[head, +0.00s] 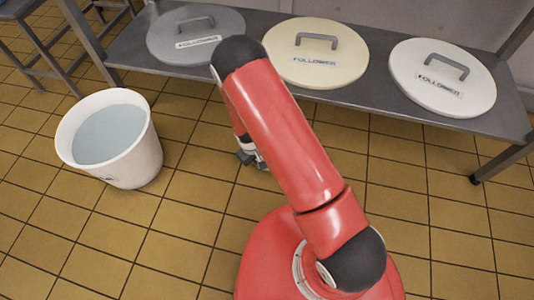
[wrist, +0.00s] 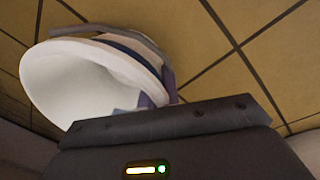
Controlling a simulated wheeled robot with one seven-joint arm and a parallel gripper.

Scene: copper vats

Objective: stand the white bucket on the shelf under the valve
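A white bucket (head: 146,160) stands upright on the tiled floor at the left in the head view, with pale blue liquid inside. A grey metal shelf (head: 385,95) runs along the back. No valve shows. My gripper (head: 250,158) is mostly hidden behind my red arm, low over the floor, to the right of the bucket and apart from it. In the wrist view a white, open-mouthed, flared thing (wrist: 65,85) lies close in front of my gripper, with grey and dark blue parts around it. I cannot tell what it is or whether it is held.
A grey lid (head: 170,32), a cream lid (head: 300,70) and a white lid (head: 410,80) lie on the shelf, all with handles and labels. A metal-legged stand (head: 55,60) is at the upper left. The floor in front of the bucket is clear.

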